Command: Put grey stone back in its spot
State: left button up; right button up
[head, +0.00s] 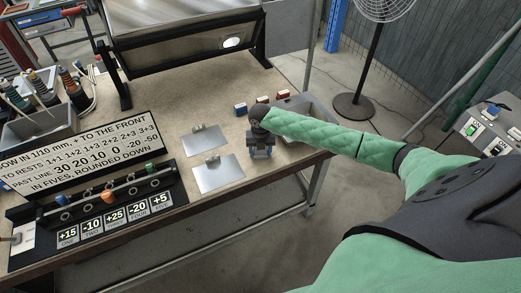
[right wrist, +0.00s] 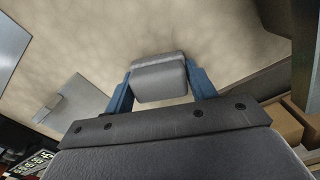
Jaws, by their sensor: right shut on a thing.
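My right gripper (head: 260,155) is low over the right part of the workbench, beside two metal plates. In the right wrist view its blue fingers (right wrist: 160,88) are shut on a grey stone (right wrist: 160,80), a smooth block with rounded edges. The bench top shows behind the stone; I cannot tell whether the stone touches it. In the head view the stone is mostly hidden by the gripper. My left gripper is not in view.
Two metal plates (head: 220,174) lie left of my right gripper. A grey bin (head: 310,105) and several small red and blue blocks (head: 240,108) stand behind it. A lettered sign (head: 85,150) and a rack with numbered cards (head: 114,214) are at left. The bench front is clear.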

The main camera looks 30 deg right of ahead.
jog(key=shift+f, duration=0.15)
jog(key=o, duration=1.1)
jog(key=shift+r+b, duration=0.3)
jog(key=shift+r, duration=0.35)
notch_tip(320, 180, up, 10)
jog(key=b, duration=0.3)
jog(key=shift+f, duration=0.1)
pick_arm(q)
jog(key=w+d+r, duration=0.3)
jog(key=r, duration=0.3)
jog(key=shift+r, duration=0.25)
pick_arm(e)
jog(key=shift+r, duration=0.6)
jog(key=shift+f, duration=0.1)
